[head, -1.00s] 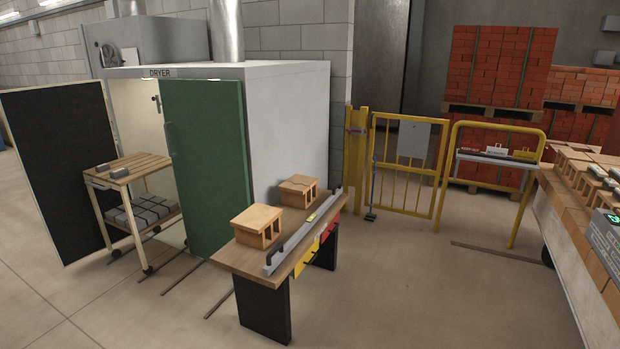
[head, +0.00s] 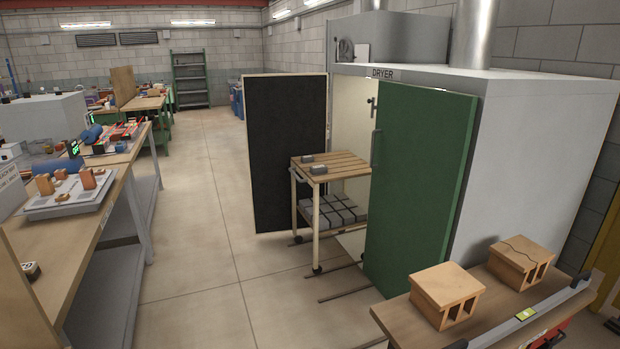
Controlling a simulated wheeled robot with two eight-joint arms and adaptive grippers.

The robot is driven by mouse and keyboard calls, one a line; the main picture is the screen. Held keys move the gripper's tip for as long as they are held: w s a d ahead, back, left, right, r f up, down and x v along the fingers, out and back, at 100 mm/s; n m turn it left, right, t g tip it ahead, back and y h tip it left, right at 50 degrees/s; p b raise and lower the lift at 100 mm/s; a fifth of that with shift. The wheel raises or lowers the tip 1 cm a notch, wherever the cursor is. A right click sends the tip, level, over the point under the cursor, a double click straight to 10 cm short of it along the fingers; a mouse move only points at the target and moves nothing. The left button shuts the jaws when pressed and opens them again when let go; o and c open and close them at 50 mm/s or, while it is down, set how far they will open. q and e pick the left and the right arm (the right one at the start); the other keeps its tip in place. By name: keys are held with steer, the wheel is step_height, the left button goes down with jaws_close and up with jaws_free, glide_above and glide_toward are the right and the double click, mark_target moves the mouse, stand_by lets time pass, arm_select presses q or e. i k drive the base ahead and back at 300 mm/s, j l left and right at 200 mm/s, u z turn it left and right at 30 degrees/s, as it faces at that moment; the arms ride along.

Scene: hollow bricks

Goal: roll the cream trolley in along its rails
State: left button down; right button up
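The cream trolley (head: 317,226) stands in the open doorway of the dryer (head: 546,135), between its two door leaves. Its slatted wooden top (head: 345,166) carries small grey blocks (head: 313,162). Its lower shelf holds several grey blocks (head: 335,212). Dark rails (head: 343,295) run along the floor from under the trolley, with their near ends showing in front of it. The trolley's far side is partly hidden by the green door (head: 422,188). Neither of my grippers is in view.
The black-faced door leaf (head: 286,150) stands open left of the trolley. A bench (head: 398,317) with two hollow bricks (head: 447,288) and a long level stands at the front right. Workbenches (head: 85,220) line the left. The floor aisle (head: 205,240) between is clear.

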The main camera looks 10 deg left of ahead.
mark_target(329, 213)
steer(key=i+j+u, duration=0.2)
steer(key=i+u, duration=0.25)
steer(key=i, duration=0.55)
steer(key=i+l+u, duration=0.1)
steer(key=i+u, duration=0.35)
steer(key=i, duration=0.6)
steer(key=i+z, duration=0.25)
steer(key=i, duration=0.25)
steer(key=i+j+z, duration=0.1)
steer(key=i+z, duration=0.2)
steer(key=i, duration=0.15)
steer(key=i+j+z, duration=0.25)
steer(key=i, duration=0.25)
steer(key=i+j+z, duration=0.1)
steer(key=i+z, duration=0.35)
steer(key=i+j+z, duration=0.25)
steer(key=i+z, duration=0.25)
steer(key=i+j+z, duration=0.2)
steer(key=j+z, duration=0.25)
